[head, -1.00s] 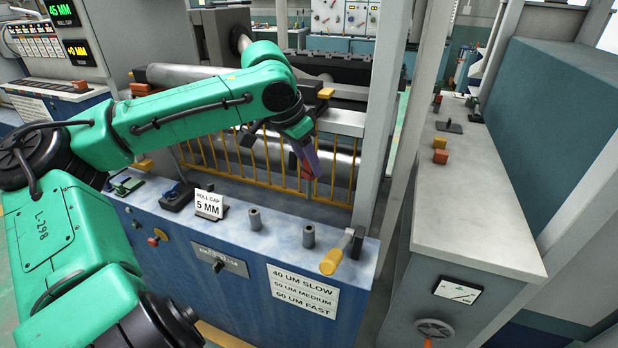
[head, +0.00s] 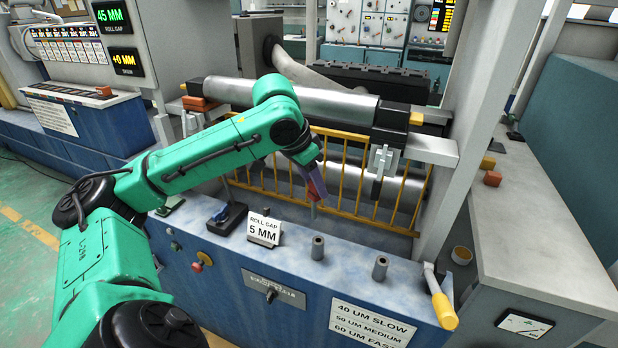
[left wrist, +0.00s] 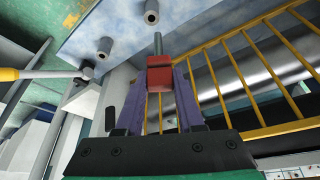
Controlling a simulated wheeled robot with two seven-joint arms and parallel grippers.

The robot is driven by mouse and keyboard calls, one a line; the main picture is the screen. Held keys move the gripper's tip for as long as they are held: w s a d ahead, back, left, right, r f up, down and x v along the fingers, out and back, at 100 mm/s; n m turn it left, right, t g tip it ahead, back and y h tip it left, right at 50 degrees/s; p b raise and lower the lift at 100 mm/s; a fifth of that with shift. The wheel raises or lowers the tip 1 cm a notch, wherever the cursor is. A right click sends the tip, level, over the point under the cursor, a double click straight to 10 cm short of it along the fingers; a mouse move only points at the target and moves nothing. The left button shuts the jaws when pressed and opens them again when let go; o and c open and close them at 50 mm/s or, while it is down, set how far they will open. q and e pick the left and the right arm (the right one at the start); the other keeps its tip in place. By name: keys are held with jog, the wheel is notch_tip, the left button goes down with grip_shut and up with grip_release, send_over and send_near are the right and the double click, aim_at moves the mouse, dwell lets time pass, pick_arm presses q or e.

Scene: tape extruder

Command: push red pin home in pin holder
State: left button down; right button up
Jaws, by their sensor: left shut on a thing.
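The red pin is a red block (left wrist: 160,76) with a thin grey metal shaft, seen in the left wrist view. My left gripper (head: 315,190) has purple fingers shut on the red block, and the shaft sticks out beyond the fingertips. In the head view it hangs over the back part of the console top, behind the pin holders. Two short grey hollow cylinders that look like pin holders, one on the left (head: 318,247) and one on the right (head: 380,268), stand on the console top. The pin is apart from both. My right gripper is not in view.
A yellow guard rail (head: 350,205) stands behind the gripper, with rollers behind it. A yellow-handled lever (head: 441,300) is at the console's right end.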

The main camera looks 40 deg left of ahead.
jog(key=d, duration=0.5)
pick_arm(q)
jog(key=shift+w+d+f+b, duration=0.1)
jog(key=shift+d+f+b, duration=0.2)
jog(key=shift+f+b, duration=0.25)
jog(key=shift+w+d+f+b, duration=0.1)
jog(key=shift+d+f+b, duration=0.15)
jog(key=shift+f+b, duration=0.3)
notch_tip(320, 180, down, 4)
jog(key=b, duration=0.2)
jog(key=shift+d+r+b, duration=0.1)
jog(key=shift+r+b, duration=0.15)
jog(key=shift+b, duration=0.15)
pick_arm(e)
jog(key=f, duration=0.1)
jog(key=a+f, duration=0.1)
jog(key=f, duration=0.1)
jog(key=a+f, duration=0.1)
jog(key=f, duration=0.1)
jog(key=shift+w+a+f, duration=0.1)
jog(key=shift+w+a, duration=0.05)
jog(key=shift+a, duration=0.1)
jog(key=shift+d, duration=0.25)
pick_arm(q)
jog(key=shift+p, duration=0.3)
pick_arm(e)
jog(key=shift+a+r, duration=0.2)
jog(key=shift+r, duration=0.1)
